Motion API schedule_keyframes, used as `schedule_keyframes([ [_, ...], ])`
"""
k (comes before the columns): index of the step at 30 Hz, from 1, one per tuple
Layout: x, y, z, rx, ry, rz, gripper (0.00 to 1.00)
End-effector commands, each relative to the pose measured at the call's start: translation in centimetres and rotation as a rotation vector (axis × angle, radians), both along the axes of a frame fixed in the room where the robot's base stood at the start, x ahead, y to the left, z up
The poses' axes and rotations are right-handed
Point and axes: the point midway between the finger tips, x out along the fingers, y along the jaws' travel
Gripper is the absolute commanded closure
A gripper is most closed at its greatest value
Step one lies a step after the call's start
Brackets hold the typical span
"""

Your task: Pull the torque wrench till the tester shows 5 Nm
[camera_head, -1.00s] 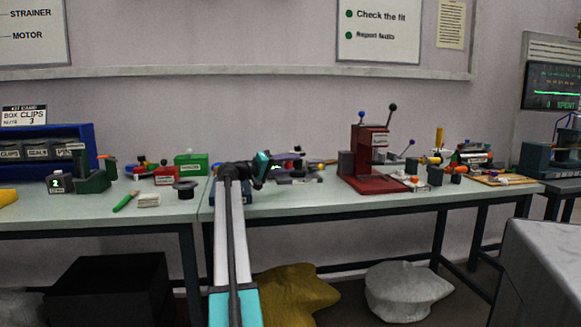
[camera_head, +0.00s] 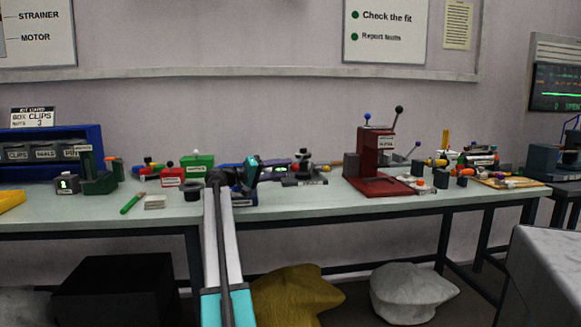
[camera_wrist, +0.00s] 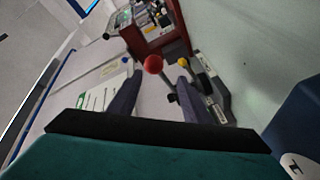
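My gripper (camera_head: 252,168) is over the bench, left of the middle, above a small blue box (camera_head: 242,197). In the wrist view its two dark fingers (camera_wrist: 157,90) are spread apart, with nothing held between them. Beyond the fingers are a red ball (camera_wrist: 153,64) and a yellow ball (camera_wrist: 184,61). A dark grey device with a base (camera_wrist: 212,98) stands near the right finger. I cannot tell for sure which thing is the torque wrench or the tester. A small grey box with a lit digit (camera_head: 64,184) stands at the left; the digit is hard to read.
A red press (camera_head: 377,160) with ball-ended levers stands right of the gripper. A dark device (camera_head: 303,170) stands between them. A green box (camera_head: 197,165) and red box (camera_head: 172,177) are behind to the left. A green pen (camera_head: 132,203) lies near the front edge. Bare bench lies in front.

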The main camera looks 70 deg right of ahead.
Motion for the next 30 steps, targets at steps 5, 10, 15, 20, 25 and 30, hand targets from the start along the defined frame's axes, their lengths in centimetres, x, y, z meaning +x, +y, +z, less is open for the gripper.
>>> schedule_keyframes([
  [5,1.8,2.5,0.1,0.000,0.000,0.002,0.55],
  [10,3.2,4.5,0.1,-0.001,0.001,0.003,0.55],
  [15,4.0,5.6,0.0,-0.001,0.001,0.002,0.55],
  [20,4.4,6.0,0.0,-0.001,0.001,0.003,0.55],
  [25,4.4,6.0,0.0,-0.001,0.001,0.003,0.55],
  [30,4.3,5.9,0.0,-0.001,0.001,0.002,0.74],
])
